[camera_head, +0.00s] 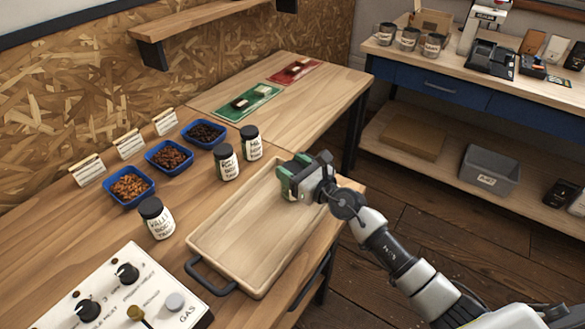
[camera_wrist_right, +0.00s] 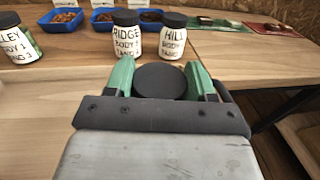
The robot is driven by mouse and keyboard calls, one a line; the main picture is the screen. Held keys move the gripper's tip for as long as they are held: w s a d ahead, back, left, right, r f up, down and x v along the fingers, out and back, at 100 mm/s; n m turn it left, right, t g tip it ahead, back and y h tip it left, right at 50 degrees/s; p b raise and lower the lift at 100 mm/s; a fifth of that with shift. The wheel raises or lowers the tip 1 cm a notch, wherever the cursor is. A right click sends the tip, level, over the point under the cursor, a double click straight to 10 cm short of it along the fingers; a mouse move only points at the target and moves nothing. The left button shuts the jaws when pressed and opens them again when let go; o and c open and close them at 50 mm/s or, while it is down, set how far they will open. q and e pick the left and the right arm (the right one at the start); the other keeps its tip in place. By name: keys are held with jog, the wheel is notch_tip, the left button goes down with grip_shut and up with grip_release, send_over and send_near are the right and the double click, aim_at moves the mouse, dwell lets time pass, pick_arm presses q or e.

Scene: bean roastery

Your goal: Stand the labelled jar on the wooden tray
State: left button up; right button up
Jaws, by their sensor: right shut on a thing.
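My right gripper (camera_head: 289,178) is over the far right end of the wooden tray (camera_head: 235,257). In the right wrist view its green fingers are shut on a jar with a round black lid (camera_wrist_right: 161,81). The held jar's body and label are hidden, and I cannot tell whether its base touches the tray. Three white-labelled jars with black lids stand on the table left of the tray: the valley jar (camera_head: 158,222), the ridge jar (camera_head: 227,166) and the hill jar (camera_head: 251,147). My left gripper is not in view.
Blue bowls of beans (camera_head: 129,189) stand behind the jars, with small cards along the wall. A control panel (camera_head: 122,299) is at the near left. Green (camera_head: 245,102) and red (camera_head: 295,71) mats lie at the back. The visible tray floor is bare.

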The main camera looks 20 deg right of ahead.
jog(key=o, duration=1)
jog(key=shift+r, duration=0.1)
jog(key=v, duration=1.1)
jog(key=shift+s+b, duration=0.15)
jog(key=shift+b, duration=0.2)
jog(key=shift+s+d+r, duration=0.1)
jog(key=shift+s+d, duration=0.1)
jog(key=shift+s, duration=0.15)
